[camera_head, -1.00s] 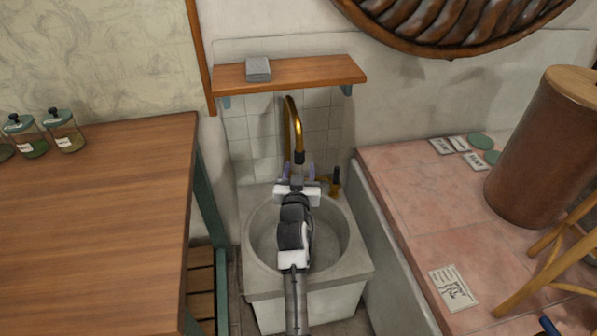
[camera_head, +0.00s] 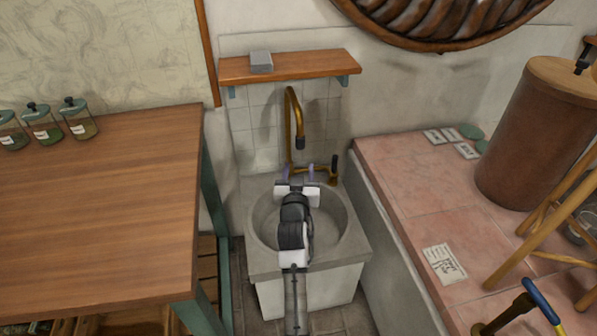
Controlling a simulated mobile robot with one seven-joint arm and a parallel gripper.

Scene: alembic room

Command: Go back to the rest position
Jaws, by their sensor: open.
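My gripper (camera_head: 298,178) is in the middle of the view, over the back part of the grey stone sink (camera_head: 345,252). Its two fingers stand apart with nothing seen between them. The brass tap (camera_head: 290,115) rises behind it, with its spout bent over at the top. A dark-topped brass handle (camera_head: 334,168) stands to the right of the fingers. My gripper and arm hide part of the basin, and I cannot tell whether the fingers touch the tap's base.
A wooden table (camera_head: 100,215) with several glass jars (camera_head: 80,122) stands left. A wooden shelf (camera_head: 300,66) with a grey block (camera_head: 260,61) is above the tap. A pink-tiled counter (camera_head: 395,190) at right holds a brown cylinder (camera_head: 525,135) and a wooden stand (camera_head: 545,215).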

